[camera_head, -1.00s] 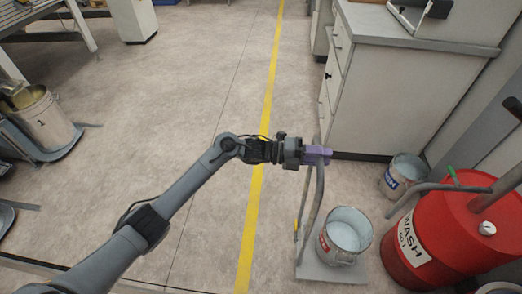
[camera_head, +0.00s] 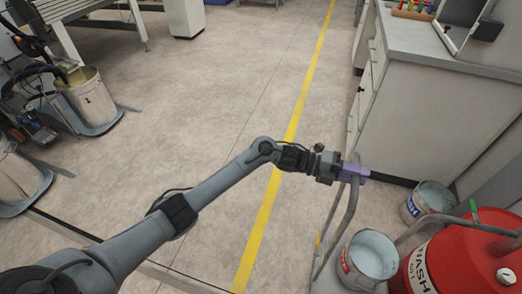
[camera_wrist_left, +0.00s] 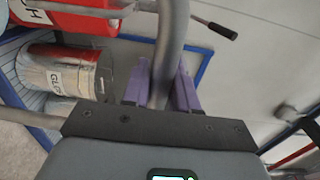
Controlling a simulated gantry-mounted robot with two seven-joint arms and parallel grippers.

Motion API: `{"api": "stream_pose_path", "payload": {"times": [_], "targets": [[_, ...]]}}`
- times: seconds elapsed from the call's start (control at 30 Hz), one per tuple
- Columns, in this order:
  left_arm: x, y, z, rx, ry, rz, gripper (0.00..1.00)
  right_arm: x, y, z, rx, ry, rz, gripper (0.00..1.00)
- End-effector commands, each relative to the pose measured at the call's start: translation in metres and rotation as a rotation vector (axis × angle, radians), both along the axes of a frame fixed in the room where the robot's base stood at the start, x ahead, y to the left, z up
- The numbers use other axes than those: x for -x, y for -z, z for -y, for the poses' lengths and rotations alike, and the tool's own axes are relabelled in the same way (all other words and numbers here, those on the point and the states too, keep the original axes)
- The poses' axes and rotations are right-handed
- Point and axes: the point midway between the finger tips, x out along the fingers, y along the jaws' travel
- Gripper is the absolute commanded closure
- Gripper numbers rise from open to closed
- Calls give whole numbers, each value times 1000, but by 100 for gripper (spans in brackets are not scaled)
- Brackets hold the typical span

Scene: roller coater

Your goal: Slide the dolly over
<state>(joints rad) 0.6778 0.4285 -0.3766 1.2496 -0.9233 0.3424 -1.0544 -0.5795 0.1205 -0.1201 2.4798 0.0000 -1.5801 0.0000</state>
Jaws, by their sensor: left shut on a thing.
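The dolly is a low grey platform (camera_head: 324,272) with an upright bent-tube handle (camera_head: 346,215). It stands on the floor to the right of the yellow line. An open metal pail (camera_head: 370,257) with pale contents stands on it. My left gripper (camera_head: 355,173) has purple fingers and is shut on the handle near its top. In the left wrist view, the purple fingers (camera_wrist_left: 162,85) lie on either side of the grey handle tube (camera_wrist_left: 172,38). The platform's lower edge is cut off in the head view. My right gripper is not in view.
A red drum (camera_head: 455,265) stands close to the dolly's right. Another pail (camera_head: 429,202) sits by the white cabinet (camera_head: 425,110) beyond. The yellow line (camera_head: 292,135) runs along open floor on the left. Pails on stands (camera_head: 88,98) are at far left.

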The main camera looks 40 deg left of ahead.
Motion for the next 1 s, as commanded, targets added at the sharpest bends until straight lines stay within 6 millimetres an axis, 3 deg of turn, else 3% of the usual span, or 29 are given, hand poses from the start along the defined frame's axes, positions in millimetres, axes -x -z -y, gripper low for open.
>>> {"api": "stream_pose_path", "payload": {"times": [0.03, 0.13, 0.17, 0.3, 0.77, 1.0], "targets": [[1, 9, -1, -9, -2, -16, 100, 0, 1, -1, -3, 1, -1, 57], [1, 9, -1, -8, -2, -16, 100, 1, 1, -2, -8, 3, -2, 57], [1, 8, -1, -9, -2, -15, 69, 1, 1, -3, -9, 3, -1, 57], [1, 6, -1, -6, -2, -11, 49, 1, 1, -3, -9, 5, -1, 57], [0, 0, -1, 0, -2, -1, 49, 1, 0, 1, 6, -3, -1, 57], [7, 0, -19, -1, -4, 0, 49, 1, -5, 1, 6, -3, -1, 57]]}}
